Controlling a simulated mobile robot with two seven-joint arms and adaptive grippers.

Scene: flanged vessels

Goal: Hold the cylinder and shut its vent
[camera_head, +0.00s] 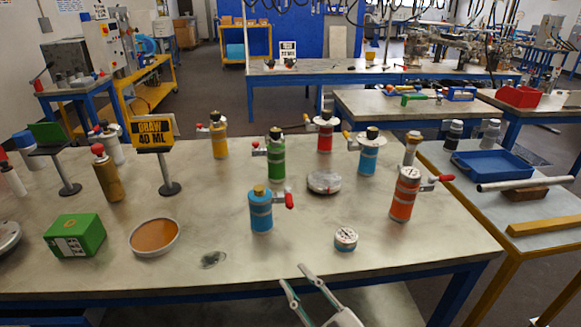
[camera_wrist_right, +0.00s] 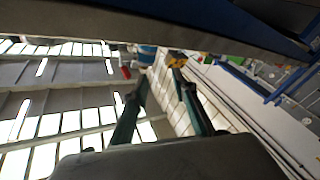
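Several flanged cylinders with side levers stand upright on the grey table (camera_head: 200,270). A blue cylinder (camera_head: 261,212) at the front has a yellow top and a red lever (camera_head: 289,200) on its right. An orange cylinder (camera_head: 403,200) stands to the right with a red lever (camera_head: 443,179). Behind are green (camera_head: 276,160), red (camera_head: 325,138), blue (camera_head: 368,158) and yellow (camera_head: 219,142) cylinders. The frames do not show which cylinder is meant. My right gripper (camera_head: 290,275) is open and empty at the table's front edge. My left gripper is out of view.
A side table at right holds a blue tray (camera_head: 492,166).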

